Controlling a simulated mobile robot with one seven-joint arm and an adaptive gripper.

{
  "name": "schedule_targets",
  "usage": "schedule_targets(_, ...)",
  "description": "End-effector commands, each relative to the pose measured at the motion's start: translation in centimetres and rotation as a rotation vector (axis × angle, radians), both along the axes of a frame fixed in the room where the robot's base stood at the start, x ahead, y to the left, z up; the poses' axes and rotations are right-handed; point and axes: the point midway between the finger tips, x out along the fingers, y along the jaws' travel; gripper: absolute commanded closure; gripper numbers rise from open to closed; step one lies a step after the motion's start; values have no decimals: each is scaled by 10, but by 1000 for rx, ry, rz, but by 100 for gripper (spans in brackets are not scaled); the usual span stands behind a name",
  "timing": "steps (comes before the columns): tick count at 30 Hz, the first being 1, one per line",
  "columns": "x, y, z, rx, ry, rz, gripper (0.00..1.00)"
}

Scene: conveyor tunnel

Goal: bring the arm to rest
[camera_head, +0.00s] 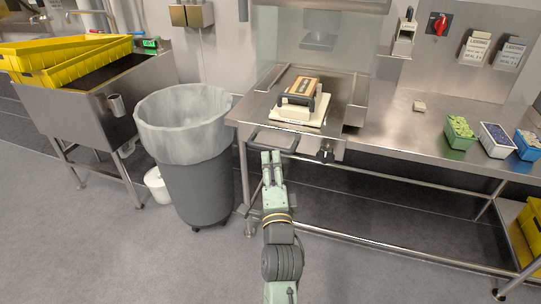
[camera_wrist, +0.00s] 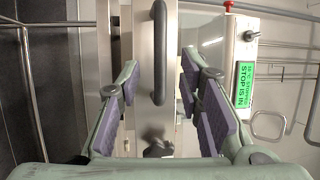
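My gripper (camera_head: 271,155) is at the end of my green arm, in front of the steel bench in the head view. In the wrist view my gripper (camera_wrist: 158,85) has its purple-padded fingers apart, with nothing held between them. A dark bar handle (camera_wrist: 159,50) shows between and beyond the fingers. In the head view the handle (camera_head: 274,141) is on the front of the steel unit, just past my fingertips. Whether the fingers touch it I cannot tell.
A grey bin (camera_head: 197,175) with a clear liner stands left of my arm. The steel bench (camera_head: 390,128) carries a white block with an orange-topped item (camera_head: 300,88) and small tubs (camera_head: 459,134) at right. Yellow crates (camera_head: 65,62) sit over a sink at left. Open floor lies in front.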

Motion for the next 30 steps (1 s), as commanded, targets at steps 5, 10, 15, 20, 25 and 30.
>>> schedule_targets(5, -11, -1, -2, 0, 1, -1, 67)
schedule_targets(10, -11, -1, -2, 0, 0, 0, 67)
schedule_targets(15, -11, -1, -2, 0, 0, 0, 67)
schedule_targets(20, -11, 2, 2, -5, -7, 5, 67)
schedule_targets(25, -11, 53, 50, -106, -136, 72, 67)
schedule_targets(30, -39, 143, 138, -273, -400, 155, 67)
